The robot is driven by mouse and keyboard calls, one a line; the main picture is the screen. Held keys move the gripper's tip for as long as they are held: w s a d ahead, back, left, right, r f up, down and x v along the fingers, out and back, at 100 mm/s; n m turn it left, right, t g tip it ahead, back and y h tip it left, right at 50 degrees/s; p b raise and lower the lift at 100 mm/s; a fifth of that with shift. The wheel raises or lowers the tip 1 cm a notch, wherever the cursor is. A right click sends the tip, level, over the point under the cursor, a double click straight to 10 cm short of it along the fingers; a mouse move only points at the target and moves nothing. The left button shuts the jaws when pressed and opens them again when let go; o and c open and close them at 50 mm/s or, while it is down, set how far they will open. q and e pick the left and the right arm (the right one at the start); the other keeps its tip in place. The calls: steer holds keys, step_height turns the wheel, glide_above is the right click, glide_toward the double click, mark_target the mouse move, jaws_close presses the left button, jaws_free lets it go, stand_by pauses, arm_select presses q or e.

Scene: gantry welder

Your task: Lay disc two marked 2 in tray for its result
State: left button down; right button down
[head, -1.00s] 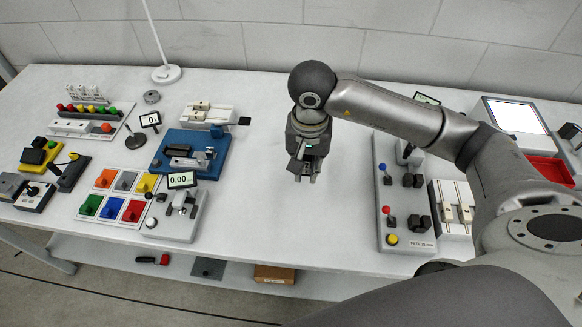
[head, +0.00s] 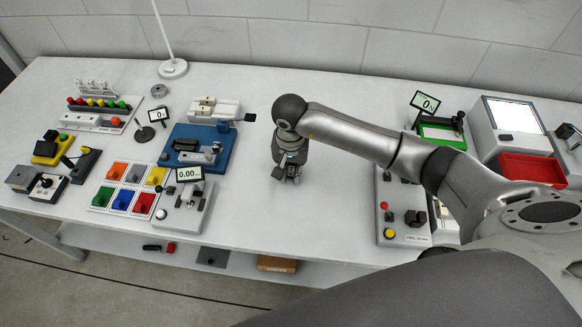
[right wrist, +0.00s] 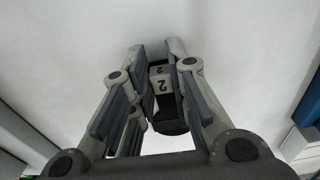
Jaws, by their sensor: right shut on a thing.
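My right gripper (head: 287,176) hangs over the bare middle of the table in the head view. In the right wrist view its fingers (right wrist: 160,75) are shut on a small dark piece with a pale face marked 2 (right wrist: 161,86), the disc. Its full shape is hidden between the fingers. A red tray (head: 530,168) stands at the right of the table. A green tray (head: 442,135) stands left of it, partly behind my right arm, with a dark device and a small display by it. My left gripper is not in view.
A bench panel with knobs (head: 390,234) stands right of the gripper, partly under my arm. A blue fixture (head: 190,158), a grey gauge with a 0.00 display (head: 189,174) and coloured squares stand to the left. The table between is clear.

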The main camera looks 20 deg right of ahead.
steer(key=shift+f, duration=0.15)
steer(key=c, duration=1.8)
jaws_free()
steer(key=o, duration=0.4)
